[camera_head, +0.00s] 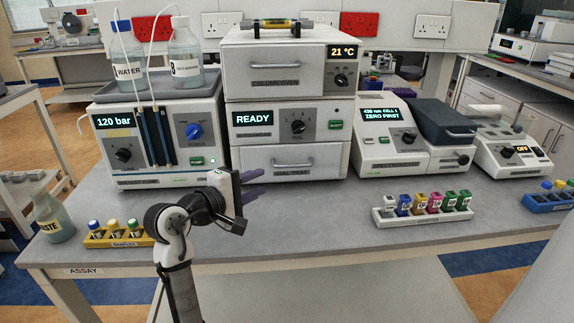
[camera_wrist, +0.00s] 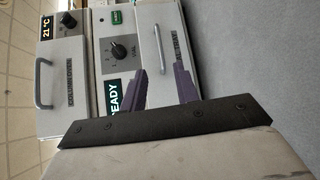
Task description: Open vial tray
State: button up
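The vial tray (camera_head: 255,160) is the light drawer at the bottom of the stacked instrument in the middle of the bench. Its front looks flush and closed, with a metal bar handle (camera_head: 293,165) across it. My gripper (camera_head: 262,182), with purple fingers, is in front of and to the left of the handle, above the bench. In the wrist view the drawer handle (camera_wrist: 160,47) appears beyond the fingertips, between the lines of the two fingers. The fingers (camera_wrist: 158,76) are spread apart with nothing between them. They appear clear of the handle.
Above the tray are the READY panel with its knob (camera_head: 298,127) and the column oven (camera_head: 275,70). A pump (camera_head: 165,130) carrying two bottles stands left. A yellow sample rack (camera_head: 119,239) and a white cuvette rack (camera_head: 421,217) sit forward. The bench (camera_head: 310,215) before the drawer is clear.

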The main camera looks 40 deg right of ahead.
aim_at(289, 150)
jog(key=p+x, duration=0.2)
jog(key=x, duration=1)
jog(key=shift+w+d, duration=0.2)
jog(key=shift+d, duration=0.1)
jog(key=shift+c, duration=0.3)
grip_shut()
